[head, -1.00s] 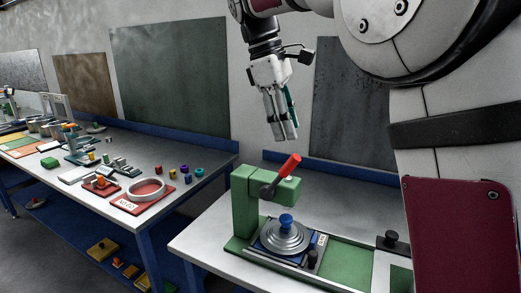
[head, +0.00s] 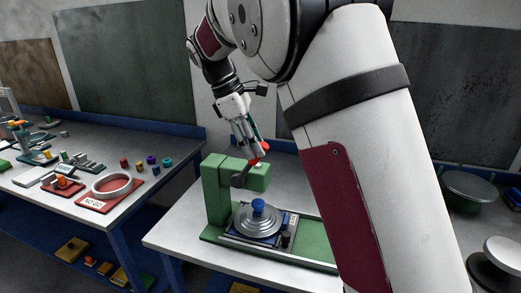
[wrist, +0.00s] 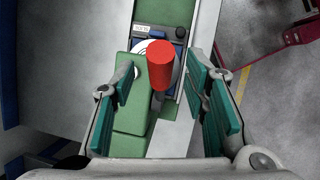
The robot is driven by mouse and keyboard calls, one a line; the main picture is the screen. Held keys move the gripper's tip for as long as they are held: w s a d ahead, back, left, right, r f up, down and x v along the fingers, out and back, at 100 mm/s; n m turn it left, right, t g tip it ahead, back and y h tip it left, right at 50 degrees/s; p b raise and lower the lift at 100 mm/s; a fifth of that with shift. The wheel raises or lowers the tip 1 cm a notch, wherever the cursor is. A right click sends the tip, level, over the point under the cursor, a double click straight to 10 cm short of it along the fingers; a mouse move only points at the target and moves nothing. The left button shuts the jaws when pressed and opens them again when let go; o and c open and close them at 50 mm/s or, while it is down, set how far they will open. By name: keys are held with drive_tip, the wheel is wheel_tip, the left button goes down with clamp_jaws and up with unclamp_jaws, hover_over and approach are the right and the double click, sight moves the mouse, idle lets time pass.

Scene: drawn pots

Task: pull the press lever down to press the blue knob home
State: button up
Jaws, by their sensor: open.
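The green press (head: 216,190) stands on the near table, its arm reaching out over the blue knob (head: 258,205). The knob sits upright on a round grey stepped lid (head: 256,222), with a gap between it and the press arm. The press lever has a red handle (head: 262,150) that points up and right from a dark pivot. My gripper (head: 252,150) is right at the red handle. In the wrist view the red handle (wrist: 160,65) rises between the open teal-padded fingers of my gripper (wrist: 172,95), with space on both sides. The knob is hidden there.
A black knob (head: 286,239) stands beside the lid on the press base. To the left, another table holds a red tray with a ring (head: 112,186) and small coloured parts. Pots (head: 468,187) stand at the right. My own arm covers the near table's right part.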

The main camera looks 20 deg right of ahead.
sight(249, 165)
drive_tip(key=shift+x, duration=1.65)
clamp_jaws()
